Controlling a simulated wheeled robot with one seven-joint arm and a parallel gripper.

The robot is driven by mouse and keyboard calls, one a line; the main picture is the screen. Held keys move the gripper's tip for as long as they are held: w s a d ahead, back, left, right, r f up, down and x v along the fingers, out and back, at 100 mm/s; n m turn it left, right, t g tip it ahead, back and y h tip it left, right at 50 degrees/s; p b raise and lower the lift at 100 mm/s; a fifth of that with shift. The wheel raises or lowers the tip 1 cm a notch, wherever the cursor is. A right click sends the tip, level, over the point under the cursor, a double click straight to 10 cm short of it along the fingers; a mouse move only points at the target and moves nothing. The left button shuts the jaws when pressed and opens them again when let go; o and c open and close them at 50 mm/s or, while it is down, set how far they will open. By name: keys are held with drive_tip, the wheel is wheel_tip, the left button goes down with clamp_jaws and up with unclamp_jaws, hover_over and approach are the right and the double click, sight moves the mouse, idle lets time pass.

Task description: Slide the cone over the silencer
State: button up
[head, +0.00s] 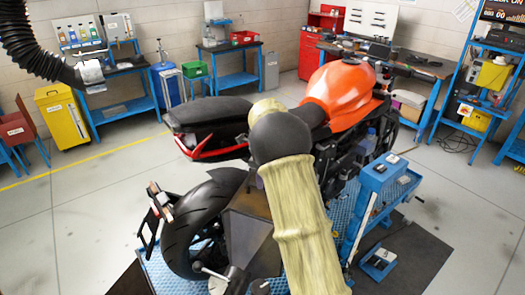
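A black ribbed hose (35,45) hangs in from the top left. Its end carries a short silvery grey piece (91,72), which may be the cone. The motorcycle (345,85) has an orange tank and a black tail and stands on a blue lift. Its rear wheel (200,225) is toward me. A dark brown boxy part (248,232) shows beside the wheel; I cannot tell whether it is the silencer. My arm, in a tan sleeve with a dark joint, covers the middle of the motorcycle. My gripper does not show.
A yellow cabinet (62,118) and blue workbenches line the back wall. A blue shelf rack (490,75) is at the right.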

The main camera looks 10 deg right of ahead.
wheel_tip(320, 180, up, 15)
drive_tip(key=b, duration=0.2)
drive_tip(key=shift+s+a, duration=0.15)
drive_tip(key=shift+s, duration=0.1)
